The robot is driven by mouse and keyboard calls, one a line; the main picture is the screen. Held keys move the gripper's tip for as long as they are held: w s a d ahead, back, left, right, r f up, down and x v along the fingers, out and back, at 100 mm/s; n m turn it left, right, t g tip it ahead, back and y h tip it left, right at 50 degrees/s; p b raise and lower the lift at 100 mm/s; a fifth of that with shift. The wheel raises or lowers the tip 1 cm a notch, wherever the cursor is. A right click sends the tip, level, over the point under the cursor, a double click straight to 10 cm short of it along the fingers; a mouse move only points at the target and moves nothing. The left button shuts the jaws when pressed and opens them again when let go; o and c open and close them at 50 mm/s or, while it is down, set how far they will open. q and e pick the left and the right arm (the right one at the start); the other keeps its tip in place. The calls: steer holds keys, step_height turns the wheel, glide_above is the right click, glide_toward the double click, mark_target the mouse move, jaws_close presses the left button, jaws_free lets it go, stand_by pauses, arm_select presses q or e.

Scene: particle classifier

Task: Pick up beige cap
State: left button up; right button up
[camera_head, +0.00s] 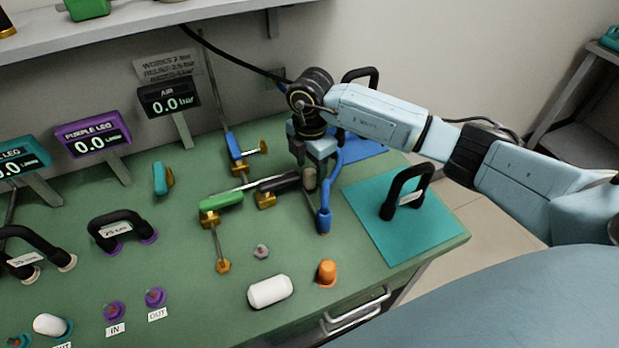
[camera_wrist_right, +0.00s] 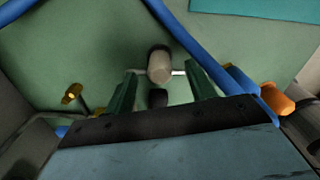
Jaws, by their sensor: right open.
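The beige cap (camera_head: 310,178) is a small rounded cylinder. In the head view it sits just below my right gripper (camera_head: 311,170), next to the blue tube, partly hidden by the gripper. In the right wrist view the beige cap (camera_wrist_right: 160,67) shows between and just beyond the two dark green fingers of the right gripper (camera_wrist_right: 161,82), which is open. A gap shows between each finger and the cap. I cannot tell whether the cap is level with the fingertips. My left gripper is not in view.
A blue tube (camera_head: 324,217) stands close to the gripper. Green-and-gold valves (camera_head: 220,203) lie to its left. A teal mat (camera_head: 400,238) with a black handle (camera_head: 408,186) is on the right.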

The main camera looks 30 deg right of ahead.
mark_target(310, 171)
step_height(310, 171, down, 3)
steer(key=shift+a+f, duration=0.1)
steer(key=shift+f, duration=0.1)
steer(key=c, duration=1)
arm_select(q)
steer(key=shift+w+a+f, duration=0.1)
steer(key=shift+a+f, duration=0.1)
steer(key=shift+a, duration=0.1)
arm_select(e)
steer(key=shift+r, duration=0.15)
step_height(310, 171, up, 9)
steer(key=shift+r+p, duration=0.1)
steer(key=shift+p, duration=0.35)
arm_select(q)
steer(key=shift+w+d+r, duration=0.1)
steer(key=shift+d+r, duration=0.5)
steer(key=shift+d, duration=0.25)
arm_select(e)
steer(key=shift+r, duration=0.35)
